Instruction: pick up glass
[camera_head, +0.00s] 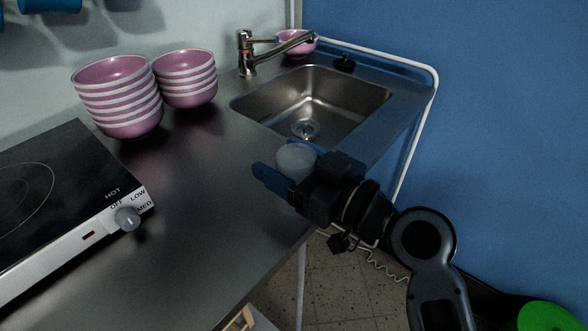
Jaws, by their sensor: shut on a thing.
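A pale, whitish, rounded glass (296,157) is in the middle of the head view, at the near edge of the sink. My gripper (282,172) comes in from the lower right and is shut on the glass. One blue finger shows on the near left side of it, and another blue part shows behind its right side. The lower part of the glass is hidden by the finger. I cannot tell whether its base touches the counter.
The steel sink (374,92) with a tap (246,54) lies just behind. Two stacks of pink bowls (118,92) (187,78) stand at the back left. A hotplate (60,205) takes up the left. The counter (210,200) between is clear. A white rail (425,110) borders the right.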

